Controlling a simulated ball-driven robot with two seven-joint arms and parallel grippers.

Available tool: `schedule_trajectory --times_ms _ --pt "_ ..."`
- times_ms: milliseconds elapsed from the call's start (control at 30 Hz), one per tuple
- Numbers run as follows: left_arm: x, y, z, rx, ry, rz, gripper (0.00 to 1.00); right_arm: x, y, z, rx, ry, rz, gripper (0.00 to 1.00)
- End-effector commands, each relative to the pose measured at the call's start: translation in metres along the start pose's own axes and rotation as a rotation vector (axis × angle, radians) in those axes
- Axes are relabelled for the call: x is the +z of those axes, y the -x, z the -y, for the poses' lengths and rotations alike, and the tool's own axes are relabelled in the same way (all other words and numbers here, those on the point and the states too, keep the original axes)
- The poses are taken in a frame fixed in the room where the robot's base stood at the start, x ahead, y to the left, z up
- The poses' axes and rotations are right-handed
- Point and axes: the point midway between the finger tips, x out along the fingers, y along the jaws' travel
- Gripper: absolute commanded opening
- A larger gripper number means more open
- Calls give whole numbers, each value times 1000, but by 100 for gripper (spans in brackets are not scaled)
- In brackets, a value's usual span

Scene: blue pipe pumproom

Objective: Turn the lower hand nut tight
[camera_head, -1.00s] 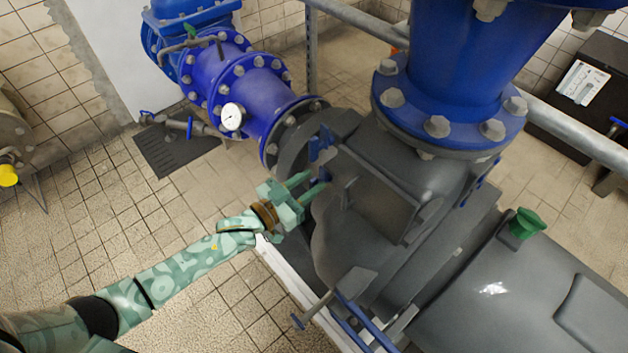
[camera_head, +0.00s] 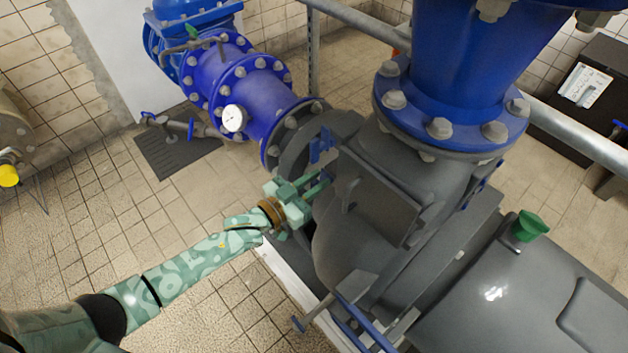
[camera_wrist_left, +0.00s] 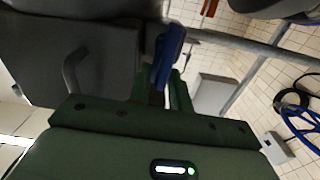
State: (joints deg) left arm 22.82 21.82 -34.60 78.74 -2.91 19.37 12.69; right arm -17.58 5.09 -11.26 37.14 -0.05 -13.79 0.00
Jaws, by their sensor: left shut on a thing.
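My left gripper (camera_head: 318,186) reaches in from the left to the near side of the grey pump casing (camera_head: 335,245), beside its cover plate (camera_head: 375,195). In the left wrist view, the green fingers (camera_wrist_left: 163,88) are shut on a blue hand nut (camera_wrist_left: 171,45), which stands up between them. In the head view, the fingers mostly hide this lower hand nut. My right gripper is not in view.
A blue flanged pipe with a gauge (camera_head: 234,118) runs behind the left gripper. A large blue vertical pipe (camera_head: 455,60) rises above the casing. A bracket with a handle (camera_head: 345,288) sticks out low in front.

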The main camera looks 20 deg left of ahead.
Motion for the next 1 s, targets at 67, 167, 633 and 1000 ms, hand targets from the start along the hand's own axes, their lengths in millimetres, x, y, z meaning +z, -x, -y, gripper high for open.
schedule_trajectory --times_ms 67,167,633,1000 --pt "0 0 -1 0 -38 1 0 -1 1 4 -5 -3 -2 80" --pt "0 0 -3 -1 -105 1 0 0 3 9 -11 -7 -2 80" --pt "5 0 -15 0 -536 2 0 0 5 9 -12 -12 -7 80" --pt "13 1 -22 1 -888 3 0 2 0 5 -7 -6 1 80"
